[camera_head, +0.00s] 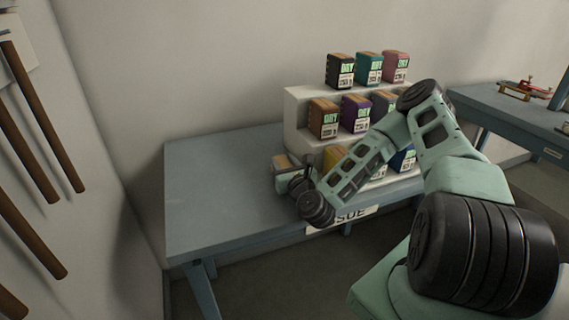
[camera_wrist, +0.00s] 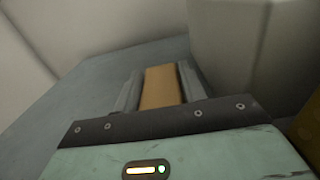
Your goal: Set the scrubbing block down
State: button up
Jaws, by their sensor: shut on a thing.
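My gripper (camera_wrist: 161,88) is shut on an orange-brown block, the scrubbing block (camera_wrist: 160,86), which shows between the two fingers in the wrist view. In the head view the block (camera_head: 286,161) is at the end of my arm, partly hidden by my gripper (camera_head: 290,172). It is over the grey-blue table (camera_head: 215,190), just left of the white stepped rack. I cannot tell whether the block touches the tabletop.
The white stepped rack (camera_head: 296,104) holds several coloured labelled boxes, such as a teal one (camera_head: 368,67). The table's left part is bare. Another table (camera_head: 500,105) stands at the right. Brown handles (camera_head: 45,120) hang on the left wall.

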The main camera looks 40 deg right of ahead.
jog(key=shift+f, duration=0.15)
jog(key=o, duration=1.1)
